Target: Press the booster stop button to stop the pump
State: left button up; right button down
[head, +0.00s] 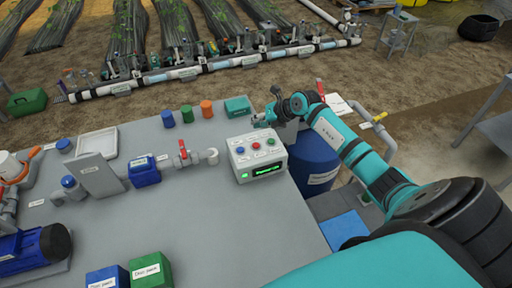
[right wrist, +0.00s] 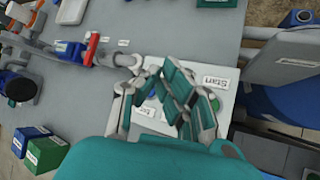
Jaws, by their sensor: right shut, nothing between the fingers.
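The pale control box (head: 242,172) stands on the grey table, with a lit green display (head: 266,171) on its front. Its top carries a red button (head: 255,146), a green button (head: 271,141) and another small button (head: 239,150); their labels are too small to read in the head view. My right gripper (head: 260,119) is shut and empty, just behind and above the box, apart from the buttons. My left gripper is not in view.
A pipe with a red-handled valve (head: 183,150) and a blue fitting (head: 144,171) lies left of the box. Small coloured cups (head: 187,114) and a teal box (head: 237,107) stand behind it. A blue barrel (head: 314,160) is at the right.

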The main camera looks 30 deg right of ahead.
jog(key=b, duration=0.4)
send_over(257, 144)
notch_tip(257, 144, down, 6)
jog(key=shift+w+d+r, duration=0.1)
jog(key=shift+r, duration=0.1)
jog(key=shift+f+b, duration=0.35)
jog(key=shift+f, duration=0.35)
dwell(0.4)
jog(key=shift+f, duration=0.4)
jog(key=shift+f+b, duration=0.4)
jog(key=shift+b, duration=0.05)
dwell(0.6)
jog(key=shift+r, duration=0.1)
jog(key=shift+r+p, duration=0.7)
jog(key=shift+p, duration=0.1)
